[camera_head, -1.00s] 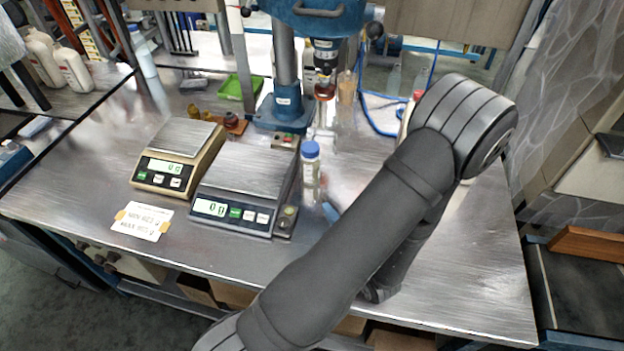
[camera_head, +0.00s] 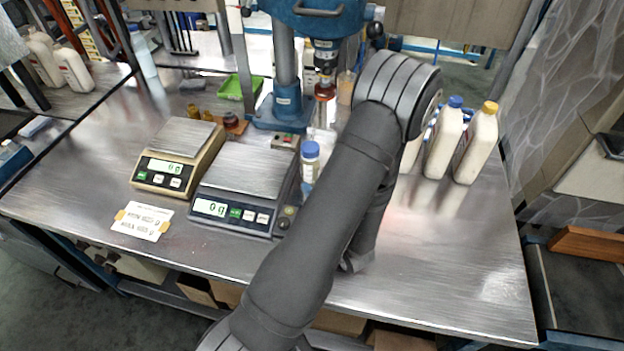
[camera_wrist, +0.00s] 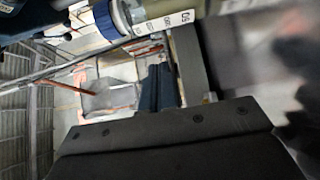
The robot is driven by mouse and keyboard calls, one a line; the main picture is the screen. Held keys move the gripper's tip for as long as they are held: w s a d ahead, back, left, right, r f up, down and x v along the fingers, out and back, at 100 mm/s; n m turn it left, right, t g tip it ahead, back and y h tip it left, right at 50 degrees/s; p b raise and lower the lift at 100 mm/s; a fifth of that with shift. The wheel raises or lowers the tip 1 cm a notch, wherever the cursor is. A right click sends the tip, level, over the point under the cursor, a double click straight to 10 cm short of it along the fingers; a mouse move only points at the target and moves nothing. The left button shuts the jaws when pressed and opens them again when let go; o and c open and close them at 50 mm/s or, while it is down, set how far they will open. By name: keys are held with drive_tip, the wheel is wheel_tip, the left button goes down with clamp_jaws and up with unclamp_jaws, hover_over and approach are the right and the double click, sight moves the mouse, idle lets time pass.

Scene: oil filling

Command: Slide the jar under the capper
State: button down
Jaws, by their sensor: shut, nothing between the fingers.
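The jar (camera_head: 309,170), clear with a blue cap, stands upright on the metal bench at the right side of the dark scale. My arm partly covers its lower right. The capper is the blue press (camera_head: 325,75) with a reddish-brown head, behind the jar. The jar is not under that head. In the wrist view the blue-capped jar (camera_wrist: 150,18) appears sideways at the top edge, close to my gripper (camera_wrist: 185,110), whose dark body fills the bottom. My gripper is shut and empty. In the head view my arm hides it, and contact with the jar cannot be told.
The dark scale (camera_head: 238,210) and a gold scale (camera_head: 165,170) stand left of the jar. White bottles (camera_head: 445,145) stand on the right. A green tray (camera_head: 238,87) and small brown bottles are at the back left. The right front of the bench is clear.

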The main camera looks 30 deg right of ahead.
sight(304, 169)
drive_tip(key=shift+w+d, duration=1.45)
drive_tip(key=shift+w, duration=0.2)
